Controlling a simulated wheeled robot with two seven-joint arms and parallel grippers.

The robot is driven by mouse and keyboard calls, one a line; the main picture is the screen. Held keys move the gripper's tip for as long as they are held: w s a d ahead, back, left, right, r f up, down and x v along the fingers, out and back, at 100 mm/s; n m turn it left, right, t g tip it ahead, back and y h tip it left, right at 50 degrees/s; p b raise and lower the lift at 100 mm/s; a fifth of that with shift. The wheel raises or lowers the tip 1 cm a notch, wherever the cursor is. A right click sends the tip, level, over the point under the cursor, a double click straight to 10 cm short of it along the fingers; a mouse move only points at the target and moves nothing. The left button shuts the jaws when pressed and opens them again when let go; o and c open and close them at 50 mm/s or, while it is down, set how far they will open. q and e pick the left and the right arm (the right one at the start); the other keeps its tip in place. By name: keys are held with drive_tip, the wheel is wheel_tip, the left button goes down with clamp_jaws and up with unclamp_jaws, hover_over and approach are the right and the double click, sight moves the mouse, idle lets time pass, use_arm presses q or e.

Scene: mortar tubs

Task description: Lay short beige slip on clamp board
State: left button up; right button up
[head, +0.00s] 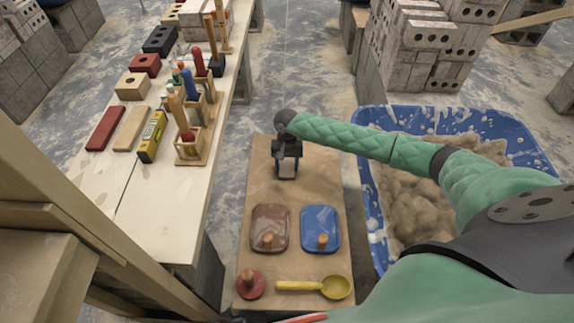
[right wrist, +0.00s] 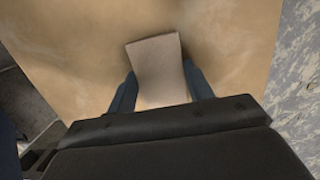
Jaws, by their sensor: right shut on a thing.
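My right gripper (head: 287,172) is shut on a short beige slip (right wrist: 160,68), pointing down over the far part of a tan board. In the right wrist view the slip sticks out between the two dark fingers (right wrist: 160,92), slightly tilted, with the tan surface behind it. In the head view only a small pale patch shows at the fingers. I cannot tell whether the slip touches the surface. No clamp shows, so I cannot tell whether this tan board (head: 265,188) is the clamp board. My left gripper is not in view.
A brown lid-like piece (head: 270,228), a blue one (head: 320,230), a red knob piece (head: 250,284) and a yellow ladle (head: 335,287) lie on the tan board's near part. A blue tub (head: 372,200) of mortar stands right. The left bench (head: 150,215) holds bricks, slips and tools.

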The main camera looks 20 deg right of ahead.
drive_tip(key=o, duration=1.1)
